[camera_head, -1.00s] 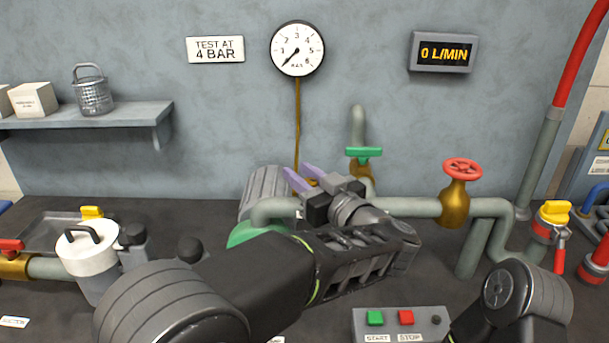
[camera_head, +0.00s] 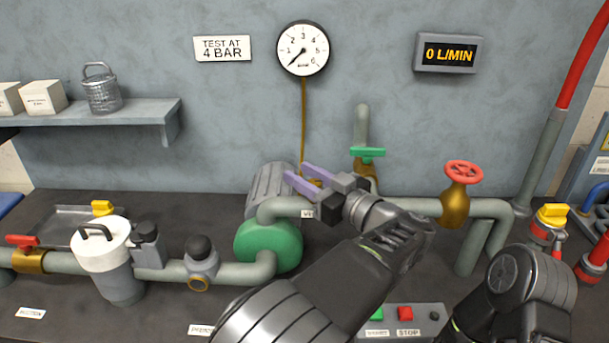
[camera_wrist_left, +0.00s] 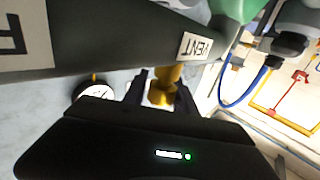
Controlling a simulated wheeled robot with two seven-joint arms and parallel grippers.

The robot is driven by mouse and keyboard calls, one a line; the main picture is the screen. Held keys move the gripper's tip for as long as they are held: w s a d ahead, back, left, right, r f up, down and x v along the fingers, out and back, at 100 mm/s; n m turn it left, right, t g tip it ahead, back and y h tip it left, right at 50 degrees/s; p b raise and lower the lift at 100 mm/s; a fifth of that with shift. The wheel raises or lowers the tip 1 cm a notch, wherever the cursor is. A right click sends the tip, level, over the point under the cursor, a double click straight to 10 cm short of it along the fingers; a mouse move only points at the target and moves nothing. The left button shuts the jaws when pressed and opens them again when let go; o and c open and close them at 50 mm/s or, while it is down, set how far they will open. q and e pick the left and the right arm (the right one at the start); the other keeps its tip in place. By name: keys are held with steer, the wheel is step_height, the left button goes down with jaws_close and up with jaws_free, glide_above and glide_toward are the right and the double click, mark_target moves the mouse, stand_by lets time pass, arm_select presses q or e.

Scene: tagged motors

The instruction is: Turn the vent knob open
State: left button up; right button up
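My left gripper (camera_head: 302,177) reaches over the pipe behind the green pump, its two purple fingers apart. The brass vent knob (camera_wrist_left: 162,92) shows in the left wrist view between the two dark fingers, near the VENT label (camera_wrist_left: 195,46). The fingers look open around it; I cannot tell whether either touches it. In the head view the knob is mostly hidden by the fingers, and the VENT label (camera_head: 307,213) is partly covered by the gripper.
The green pump (camera_head: 268,247) and grey pipe (camera_head: 420,206) lie close to my left arm. A green-handled valve (camera_head: 367,153) and red-wheeled valve (camera_head: 462,172) stand to the right. The gauge (camera_head: 302,48) hangs above. A start/stop box (camera_head: 421,311) sits in front.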

mark_target(320, 186)
arm_select(q)
steer(key=shift+o, duration=1.3)
steer(key=v, duration=0.7)
steer(key=shift+s+d, duration=0.3)
